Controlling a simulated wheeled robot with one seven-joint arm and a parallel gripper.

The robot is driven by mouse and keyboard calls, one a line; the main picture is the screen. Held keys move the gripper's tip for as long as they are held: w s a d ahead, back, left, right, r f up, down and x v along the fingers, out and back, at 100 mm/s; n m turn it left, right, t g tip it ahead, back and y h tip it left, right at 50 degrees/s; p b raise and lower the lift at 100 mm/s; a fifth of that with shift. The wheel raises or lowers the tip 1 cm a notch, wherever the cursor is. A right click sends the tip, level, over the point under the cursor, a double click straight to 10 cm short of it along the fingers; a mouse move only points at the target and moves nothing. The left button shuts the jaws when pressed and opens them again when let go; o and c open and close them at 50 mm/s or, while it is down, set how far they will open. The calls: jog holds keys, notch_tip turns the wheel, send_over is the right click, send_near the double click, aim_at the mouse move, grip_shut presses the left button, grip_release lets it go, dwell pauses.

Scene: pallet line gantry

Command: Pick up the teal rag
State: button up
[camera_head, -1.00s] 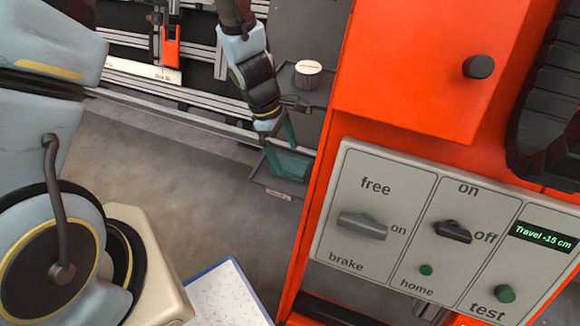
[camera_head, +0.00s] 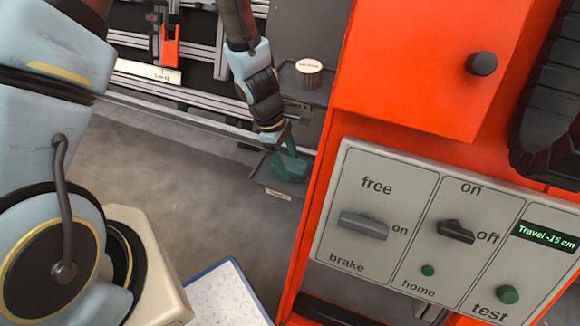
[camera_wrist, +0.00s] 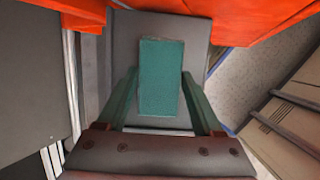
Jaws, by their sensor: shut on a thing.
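The teal rag (camera_wrist: 161,88) is a flat rectangular block of cloth, seen end-on between my fingers in the wrist view. In the head view the rag (camera_head: 290,169) shows low at the tray, partly hidden by my fingers. My gripper (camera_wrist: 160,72) has green fingers, one on each side of the rag, shut on it. In the head view my gripper (camera_head: 284,150) reaches down to the small dark tray (camera_head: 270,187). I cannot tell whether the rag is clear of the tray surface.
An orange cabinet (camera_head: 400,70) with a grey switch panel (camera_head: 400,250) stands close on the right; its display reads "Travel -15 cm". A white-topped tin (camera_head: 308,67) stands on a shelf just above the tray. Metal rails (camera_head: 180,95) run behind at left. Open floor (camera_head: 170,175) lies left of the tray.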

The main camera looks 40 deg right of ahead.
jog(key=c, duration=0.5)
jog(key=shift+r, duration=0.1)
notch_tip(320, 180, up, 28)
jog(key=p, duration=0.4)
jog(key=shift+p, duration=0.35)
